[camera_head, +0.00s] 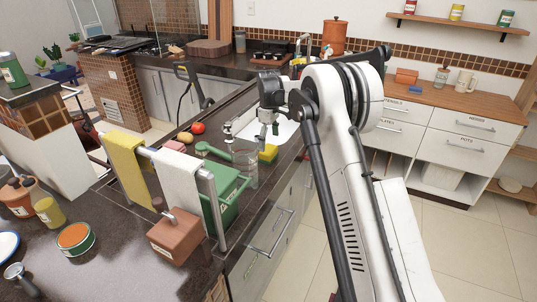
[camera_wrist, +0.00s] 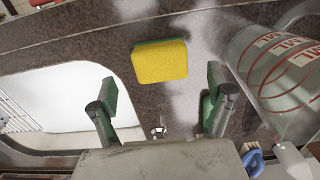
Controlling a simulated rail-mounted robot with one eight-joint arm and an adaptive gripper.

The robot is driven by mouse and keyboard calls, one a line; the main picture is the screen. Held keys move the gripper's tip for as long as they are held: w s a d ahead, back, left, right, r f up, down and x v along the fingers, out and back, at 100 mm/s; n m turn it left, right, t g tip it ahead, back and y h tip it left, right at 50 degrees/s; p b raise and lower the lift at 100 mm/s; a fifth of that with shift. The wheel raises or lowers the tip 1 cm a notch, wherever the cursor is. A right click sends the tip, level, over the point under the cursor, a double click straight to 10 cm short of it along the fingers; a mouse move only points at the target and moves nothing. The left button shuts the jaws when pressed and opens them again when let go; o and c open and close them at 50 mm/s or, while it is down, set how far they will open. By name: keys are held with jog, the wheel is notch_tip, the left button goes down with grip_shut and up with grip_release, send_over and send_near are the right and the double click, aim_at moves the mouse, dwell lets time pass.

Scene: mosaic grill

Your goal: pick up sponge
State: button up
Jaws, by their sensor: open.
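The sponge (camera_wrist: 160,62) is yellow with a green layer along one side. It lies flat on the dark counter beside the sink, and in the head view (camera_head: 268,153) it sits near the counter's front edge. My gripper (camera_wrist: 163,103) is open and empty, its two green-padded fingers spread apart. In the wrist view the sponge lies beyond the fingertips, roughly centred between them and not touched. In the head view my gripper (camera_head: 268,134) hangs above the counter close to the sponge; its fingertips are small and partly unclear there.
A clear measuring cup (camera_wrist: 275,75) stands right of the sponge in the wrist view. The sink (camera_wrist: 60,100) opens on the left. In the head view, a green bin (camera_head: 224,197) and a towel rack with a white towel (camera_head: 178,180) stand nearer on the counter. A tomato (camera_head: 198,127) lies farther left.

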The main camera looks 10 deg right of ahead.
aim_at(269, 148)
jog(key=shift+f+p, duration=0.35)
jog(key=shift+f, duration=2.5)
jog(key=shift+c, duration=0.3)
jog(key=c, duration=1)
